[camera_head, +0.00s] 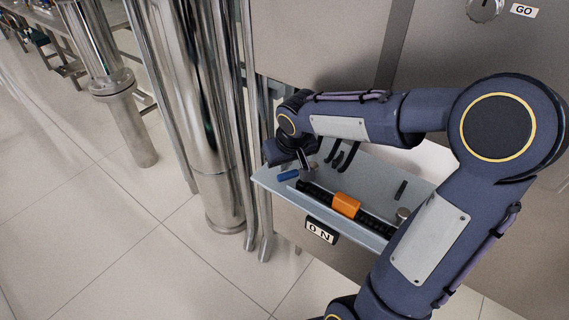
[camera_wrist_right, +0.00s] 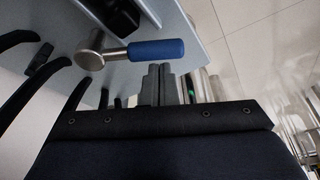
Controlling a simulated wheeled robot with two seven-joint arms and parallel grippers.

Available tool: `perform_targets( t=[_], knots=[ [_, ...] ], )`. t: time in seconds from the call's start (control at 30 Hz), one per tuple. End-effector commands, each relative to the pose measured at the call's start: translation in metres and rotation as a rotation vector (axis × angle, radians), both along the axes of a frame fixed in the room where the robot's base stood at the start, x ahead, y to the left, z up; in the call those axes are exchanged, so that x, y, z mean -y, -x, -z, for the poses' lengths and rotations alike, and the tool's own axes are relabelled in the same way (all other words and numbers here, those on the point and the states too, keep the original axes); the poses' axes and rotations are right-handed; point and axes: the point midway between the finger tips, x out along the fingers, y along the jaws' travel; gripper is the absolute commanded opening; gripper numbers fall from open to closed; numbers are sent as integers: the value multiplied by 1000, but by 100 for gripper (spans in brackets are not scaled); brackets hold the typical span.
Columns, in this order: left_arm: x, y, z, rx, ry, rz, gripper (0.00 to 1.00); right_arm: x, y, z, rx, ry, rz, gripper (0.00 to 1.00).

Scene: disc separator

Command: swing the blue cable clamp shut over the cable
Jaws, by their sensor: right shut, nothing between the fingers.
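The blue clamp handle (camera_head: 288,175) lies at the left end of a pale grey shelf, pointing left from a metal pivot (camera_head: 309,172). In the head view it points away from the black ribbed cable (camera_head: 375,224) and does not lie over it. The wrist view shows the blue handle (camera_wrist_right: 156,49) and its round metal pivot (camera_wrist_right: 90,53) up close. My right gripper (camera_head: 304,160) is shut and empty just behind the handle; its fingertips (camera_wrist_right: 160,72) appear close below it in the wrist view. I cannot tell whether they touch. My left gripper is not in view.
An orange block (camera_head: 346,204) sits over the cable mid-shelf (camera_head: 262,180). A metal knob (camera_head: 403,213) stands at the cable's right end. Black curved hooks (camera_head: 346,156) stand behind. Steel pipes (camera_head: 205,120) rise left of the shelf.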

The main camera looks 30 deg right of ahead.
Motion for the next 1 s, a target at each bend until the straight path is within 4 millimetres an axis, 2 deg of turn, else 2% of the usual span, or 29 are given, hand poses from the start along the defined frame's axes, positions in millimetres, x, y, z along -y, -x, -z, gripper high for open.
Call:
perform_targets(
  t=[0.37, 1.0],
  knots=[
    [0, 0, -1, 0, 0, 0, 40, 0, 0, 0, -1, 0, -3, 0],
    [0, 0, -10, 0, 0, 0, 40, -2, 8, 0, -2, 0, -113, 0]
  ],
)
